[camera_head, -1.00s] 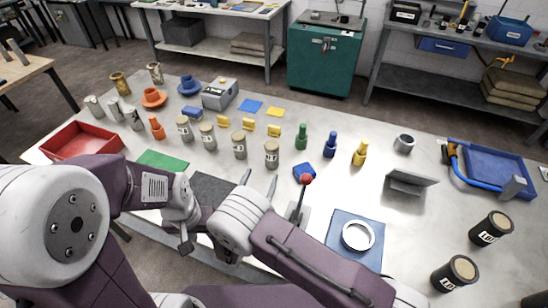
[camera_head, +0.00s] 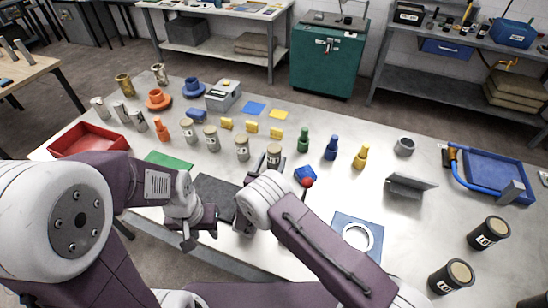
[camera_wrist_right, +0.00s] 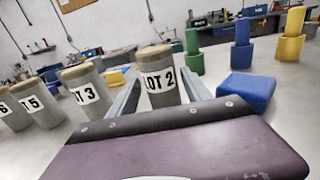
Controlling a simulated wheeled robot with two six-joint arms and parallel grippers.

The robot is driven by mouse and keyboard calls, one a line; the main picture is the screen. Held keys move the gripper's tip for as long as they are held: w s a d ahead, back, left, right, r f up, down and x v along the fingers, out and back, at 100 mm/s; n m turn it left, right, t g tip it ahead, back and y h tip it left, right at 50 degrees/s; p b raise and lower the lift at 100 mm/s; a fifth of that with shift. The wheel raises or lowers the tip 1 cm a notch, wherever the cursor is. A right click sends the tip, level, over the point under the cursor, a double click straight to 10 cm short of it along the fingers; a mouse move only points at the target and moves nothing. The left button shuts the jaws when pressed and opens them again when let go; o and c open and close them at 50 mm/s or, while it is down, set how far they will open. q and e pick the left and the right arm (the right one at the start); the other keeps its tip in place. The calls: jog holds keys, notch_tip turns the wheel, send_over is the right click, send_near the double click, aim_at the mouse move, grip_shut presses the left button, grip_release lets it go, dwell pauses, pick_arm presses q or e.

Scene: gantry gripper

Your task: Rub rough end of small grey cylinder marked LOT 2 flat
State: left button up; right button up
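The small grey cylinder marked LOT 2 (camera_head: 273,158) stands upright on the table, its tan-brown end on top. In the right wrist view LOT 2 (camera_wrist_right: 160,88) stands between the two fingers of my right gripper (camera_wrist_right: 160,79). The fingers are spread, one on each side, and do not look closed on it. In the head view my right gripper (camera_head: 267,167) reaches to it from the near side. My left gripper (camera_head: 190,236) hangs near the table's front edge; its fingers are not clear. A dark grey mat (camera_head: 213,188) lies flat, partly hidden by my arms.
Similar cylinders, including LOT 3 (camera_head: 242,150), stand to the left. A blue block (camera_head: 303,174) and a red-knobbed lever (camera_head: 307,183) are close on the right. A green mat (camera_head: 168,160) and a red tray (camera_head: 88,142) lie left. A blue plate with a white ring (camera_head: 357,236) lies right.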

grip_shut()
jog(key=shift+r, duration=0.1)
notch_tip(320, 180, up, 10)
jog(key=shift+f, duration=0.1)
dwell(0.4)
